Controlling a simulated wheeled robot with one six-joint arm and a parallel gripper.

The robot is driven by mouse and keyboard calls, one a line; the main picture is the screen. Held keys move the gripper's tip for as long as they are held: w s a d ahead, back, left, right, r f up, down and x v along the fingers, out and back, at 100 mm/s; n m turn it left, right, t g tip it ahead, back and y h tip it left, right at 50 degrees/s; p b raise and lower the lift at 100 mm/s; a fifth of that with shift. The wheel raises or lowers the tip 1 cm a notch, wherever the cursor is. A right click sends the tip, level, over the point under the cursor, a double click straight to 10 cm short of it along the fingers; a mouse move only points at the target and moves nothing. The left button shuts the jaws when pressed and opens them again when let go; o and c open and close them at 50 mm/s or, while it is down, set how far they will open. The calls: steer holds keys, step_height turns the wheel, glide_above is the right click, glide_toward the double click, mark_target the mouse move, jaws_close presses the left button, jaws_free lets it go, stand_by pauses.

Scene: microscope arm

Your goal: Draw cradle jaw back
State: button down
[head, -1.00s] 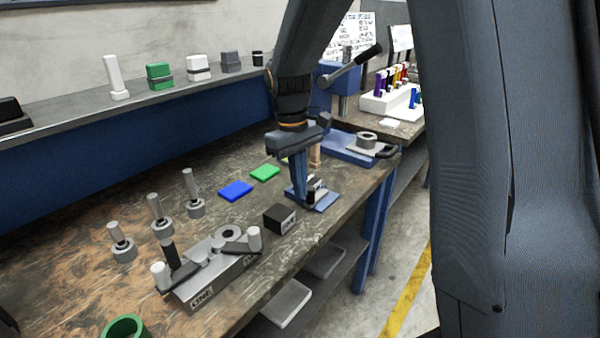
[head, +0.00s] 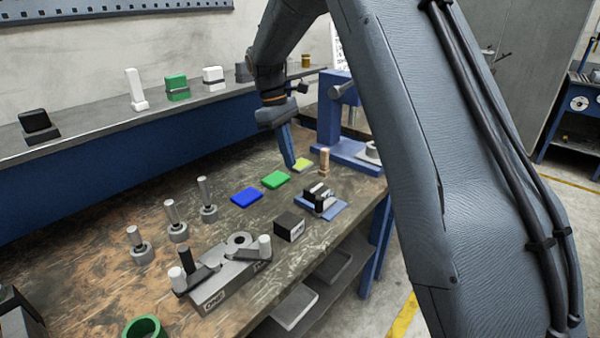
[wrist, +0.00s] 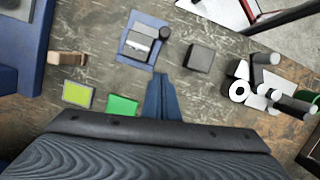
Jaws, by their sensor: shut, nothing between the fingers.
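A small cradle (head: 319,194) with black and silver blocks sits on a blue plate (head: 334,211) near the table's front edge. In the wrist view, the cradle (wrist: 139,45) shows a silver block and a black cylinder at its right, on the blue plate (wrist: 126,52). Which part is the jaw, and how far it is drawn, I cannot tell. My gripper (head: 290,163) is shut and empty. It points down behind and left of the cradle, close to the green pad, apart from the cradle. In the wrist view my gripper (wrist: 160,80) lies just below the plate.
A black block (head: 289,227) stands left of the cradle. Green (head: 276,179), blue (head: 246,197) and yellow (head: 303,165) pads lie behind. A wooden peg (head: 324,161) and blue press (head: 335,115) stand behind right. A grey fixture (head: 228,270) is front left.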

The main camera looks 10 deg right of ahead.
mark_target(320, 200)
steer(key=p+x, duration=0.3)
steer(key=x, duration=0.6)
steer(key=shift+s+d+f, duration=0.1)
steer(key=shift+f, duration=0.1)
steer(key=shift+s+d+r+p, duration=0.2)
steer(key=shift+s+d+p, duration=0.5)
steer(key=shift+s+d, duration=0.15)
steer(key=shift+s+d+f+p, duration=0.15)
steer(key=shift+s+d+p, duration=0.2)
steer(key=shift+d, duration=0.2)
steer(key=shift+s+d, duration=0.15)
steer(key=s+d, duration=0.2)
steer(key=s, duration=0.1)
steer(key=shift+d, duration=0.1)
steer(key=shift+s, duration=0.1)
